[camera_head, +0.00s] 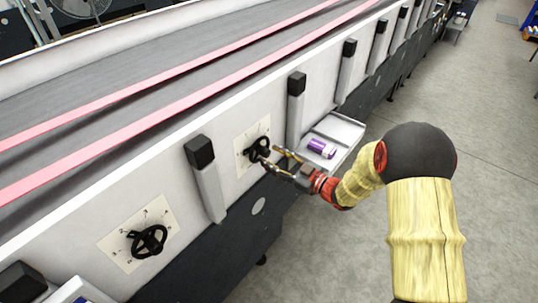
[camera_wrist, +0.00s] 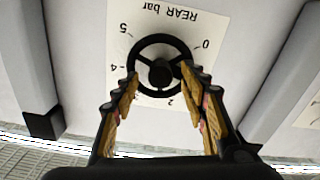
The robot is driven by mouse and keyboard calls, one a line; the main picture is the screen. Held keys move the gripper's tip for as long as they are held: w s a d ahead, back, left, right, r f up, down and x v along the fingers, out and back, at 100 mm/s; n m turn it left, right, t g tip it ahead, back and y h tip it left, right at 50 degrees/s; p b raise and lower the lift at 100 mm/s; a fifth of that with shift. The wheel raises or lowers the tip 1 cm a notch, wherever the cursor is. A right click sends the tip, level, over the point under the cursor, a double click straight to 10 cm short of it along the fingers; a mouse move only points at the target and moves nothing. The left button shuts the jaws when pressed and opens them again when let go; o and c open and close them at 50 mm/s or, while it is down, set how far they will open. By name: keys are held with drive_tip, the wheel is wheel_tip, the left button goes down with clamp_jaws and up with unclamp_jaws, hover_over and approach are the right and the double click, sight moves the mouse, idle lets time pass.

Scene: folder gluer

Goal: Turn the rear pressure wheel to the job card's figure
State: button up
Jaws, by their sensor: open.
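The rear pressure wheel (camera_wrist: 160,45) is a black handwheel with a hub, on a white dial plate (camera_wrist: 122,28) marked "REAR bar". The plate appears upside down in the wrist view, with 0, 5, 4 and 2 readable and other marks hidden. I cannot tell the wheel's setting. The same wheel (camera_head: 257,147) shows in the head view, on the machine's side panel. My gripper (camera_wrist: 161,78) is open, its fingertips at the left and right of the wheel's lower rim. I cannot tell whether they touch it. I cannot make out a job card.
A second black handwheel (camera_head: 149,241) on a numbered plate sits nearer on the same panel. A tray (camera_head: 345,130) holding a purple-and-white item (camera_head: 321,148) juts out beyond the rear wheel. Black-capped posts (camera_head: 208,180) stand along the panel.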

drive_tip(key=shift+x, duration=1.05)
drive_tip(key=shift+c, duration=1.2)
clamp_jaws()
